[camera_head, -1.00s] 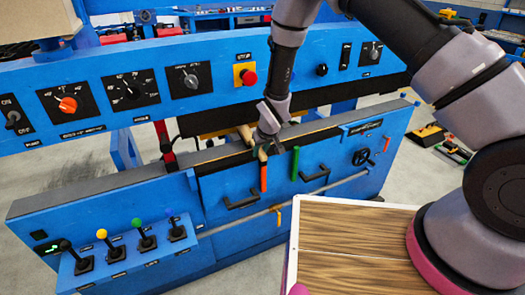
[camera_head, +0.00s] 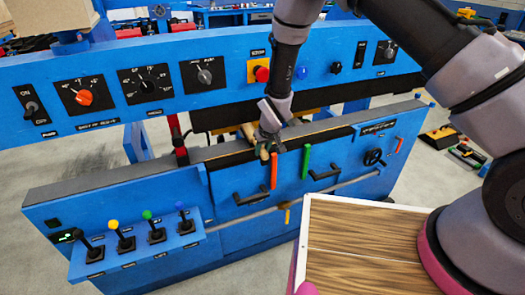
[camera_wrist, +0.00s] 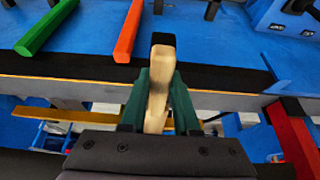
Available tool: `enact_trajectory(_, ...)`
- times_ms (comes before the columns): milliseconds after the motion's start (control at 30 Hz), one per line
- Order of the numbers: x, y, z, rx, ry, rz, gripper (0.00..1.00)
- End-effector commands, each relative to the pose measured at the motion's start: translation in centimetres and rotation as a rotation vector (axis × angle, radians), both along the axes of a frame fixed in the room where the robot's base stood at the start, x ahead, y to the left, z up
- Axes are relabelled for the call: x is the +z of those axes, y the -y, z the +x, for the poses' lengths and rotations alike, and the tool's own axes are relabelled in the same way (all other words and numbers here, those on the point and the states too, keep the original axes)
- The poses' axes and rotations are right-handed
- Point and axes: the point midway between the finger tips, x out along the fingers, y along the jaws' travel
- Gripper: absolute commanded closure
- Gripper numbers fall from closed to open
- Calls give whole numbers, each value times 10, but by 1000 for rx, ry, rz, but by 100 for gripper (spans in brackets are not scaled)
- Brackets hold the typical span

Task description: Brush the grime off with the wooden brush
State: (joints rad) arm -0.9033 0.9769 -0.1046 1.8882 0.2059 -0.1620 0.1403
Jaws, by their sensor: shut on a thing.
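The wooden brush (camera_wrist: 158,85) is a pale wooden bar with a dark end in the wrist view. My gripper (camera_wrist: 160,100) is shut on it, with a green finger on each side. In the head view my gripper (camera_head: 266,148) is at the top edge of the blue machine panel (camera_head: 240,190), just above the orange handle (camera_head: 274,171). The brush is mostly hidden there by the gripper. A dark strip runs along the panel's top edge in both views. I cannot tell which dark areas are grime, nor whether the brush touches the panel.
A green handle (camera_head: 306,160) and black grips are on the panel face. Levers with coloured knobs (camera_head: 117,235) stand at the lower left. The blue control beam (camera_head: 205,75) with dials and a red stop button (camera_head: 262,74) crosses above. A wood-topped board (camera_head: 360,240) lies at the lower right.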

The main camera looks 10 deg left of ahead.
Motion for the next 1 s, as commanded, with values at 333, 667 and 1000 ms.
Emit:
enact_trajectory(333,12,2,-3,0,1,1,100)
enact_trajectory(667,15,23,-34,0,0,0,100)
enact_trajectory(1000,20,47,-68,0,1,-1,100)
